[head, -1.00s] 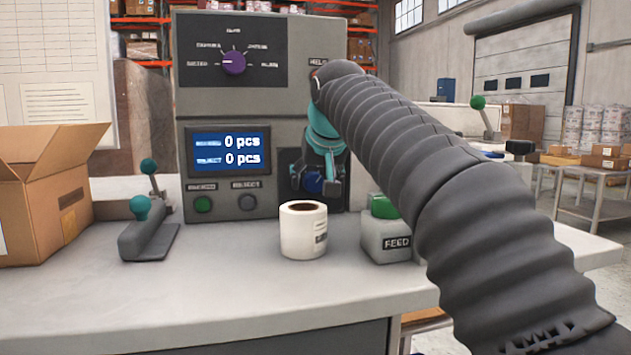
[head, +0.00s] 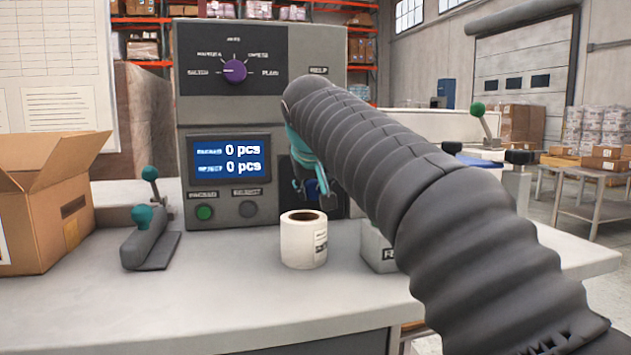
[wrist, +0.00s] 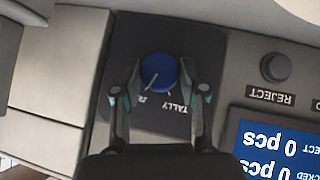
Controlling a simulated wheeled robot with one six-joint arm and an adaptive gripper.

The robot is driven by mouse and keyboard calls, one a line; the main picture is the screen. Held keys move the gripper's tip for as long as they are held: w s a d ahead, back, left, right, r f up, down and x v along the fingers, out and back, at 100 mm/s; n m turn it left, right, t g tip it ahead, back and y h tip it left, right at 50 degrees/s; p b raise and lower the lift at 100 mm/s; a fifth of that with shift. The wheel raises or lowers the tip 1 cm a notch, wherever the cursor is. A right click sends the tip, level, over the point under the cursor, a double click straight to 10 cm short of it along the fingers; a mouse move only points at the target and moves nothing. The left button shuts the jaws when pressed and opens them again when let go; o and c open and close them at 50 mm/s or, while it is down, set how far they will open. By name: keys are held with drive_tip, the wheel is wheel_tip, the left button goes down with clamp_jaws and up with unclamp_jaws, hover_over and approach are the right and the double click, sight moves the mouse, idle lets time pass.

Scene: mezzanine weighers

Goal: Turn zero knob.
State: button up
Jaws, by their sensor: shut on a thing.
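The blue round knob (wrist: 158,72) sits on a dark plate on the grey machine's front, beside white lettering that reads TALLY and the start of another word. A pale pointer line shows on its face. My gripper (wrist: 161,80) has one finger on each side of the knob and is shut on it. In the head view, the knob (head: 312,189) is small and partly covered by my teal gripper (head: 306,184), and my arm hides much of that area.
The machine has a purple selector (head: 234,70), a screen (head: 229,158) reading 0 pcs twice, and green (head: 204,212) and grey (head: 248,209) buttons. A label roll (head: 303,240) and a partly hidden FEED box (head: 376,250) stand on the counter near the arm. An open carton (head: 40,205) is left.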

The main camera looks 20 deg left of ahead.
drive_tip(key=shift+a+n+t+h, duration=0.1)
drive_tip(key=shift+n+t+h, duration=0.3)
drive_tip(key=shift+t+h, duration=0.15)
drive_tip(key=o, duration=1.1)
drive_tip(key=shift+f, duration=0.1)
drive_tip(key=shift+o, duration=0.2)
drive_tip(key=shift+s, duration=0.15)
drive_tip(key=v, duration=1.1)
drive_tip(key=shift+s+r, duration=0.2)
drive_tip(key=shift+r, duration=0.2)
